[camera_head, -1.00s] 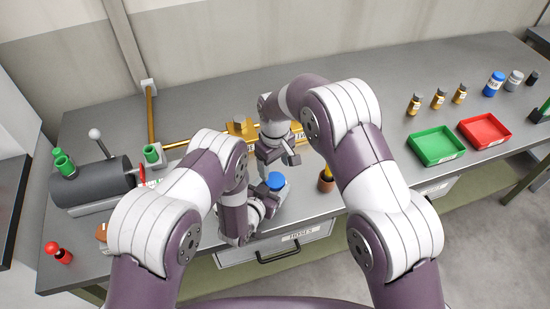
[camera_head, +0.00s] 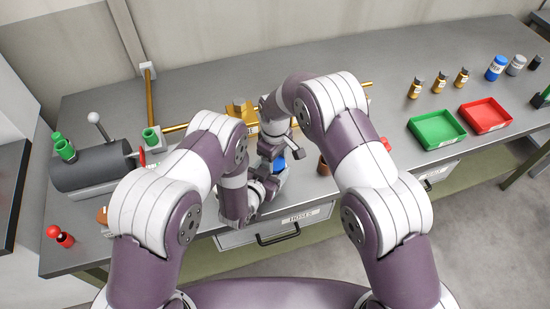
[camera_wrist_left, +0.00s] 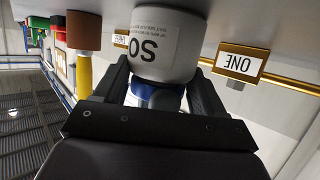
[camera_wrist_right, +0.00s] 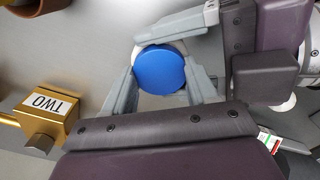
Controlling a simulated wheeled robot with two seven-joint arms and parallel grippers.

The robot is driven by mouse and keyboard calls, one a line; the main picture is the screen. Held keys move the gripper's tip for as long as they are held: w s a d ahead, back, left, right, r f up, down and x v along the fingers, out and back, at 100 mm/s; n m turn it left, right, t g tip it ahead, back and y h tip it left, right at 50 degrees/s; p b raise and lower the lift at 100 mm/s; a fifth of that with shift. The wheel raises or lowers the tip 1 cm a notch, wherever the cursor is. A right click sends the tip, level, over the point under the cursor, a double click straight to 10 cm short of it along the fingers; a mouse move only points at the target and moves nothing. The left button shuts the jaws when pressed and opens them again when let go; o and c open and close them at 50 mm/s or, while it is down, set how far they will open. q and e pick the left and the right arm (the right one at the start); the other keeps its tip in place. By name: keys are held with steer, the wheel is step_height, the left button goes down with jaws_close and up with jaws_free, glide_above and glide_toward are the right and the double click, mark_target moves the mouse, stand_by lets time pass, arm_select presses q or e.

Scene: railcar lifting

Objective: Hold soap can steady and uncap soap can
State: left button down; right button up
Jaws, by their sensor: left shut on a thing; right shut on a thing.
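The soap can is light grey with a round blue cap (camera_head: 279,166) and stands on the bench near its front edge. In the left wrist view its body (camera_wrist_left: 168,45) carries a label with "SO" in view. My left gripper (camera_head: 265,182) is shut on the can from the left, with a finger on each side. My right gripper (camera_head: 276,153) is at the cap from above. In the right wrist view the blue cap (camera_wrist_right: 160,72) lies between its fingers, which are shut on it. The arms partly hide the can in the head view.
A brown cylindrical piece (camera_head: 323,166) stands just right of the can. A green tray (camera_head: 437,131) and a red tray (camera_head: 485,116) lie to the right. A grey cylinder machine (camera_head: 90,170) and a red-topped item (camera_head: 60,236) are left. A brass block (camera_wrist_right: 50,112) labelled TWO is close by.

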steer(key=n, duration=0.7)
steer(key=o, duration=1.2)
steer(key=shift+c, duration=0.2)
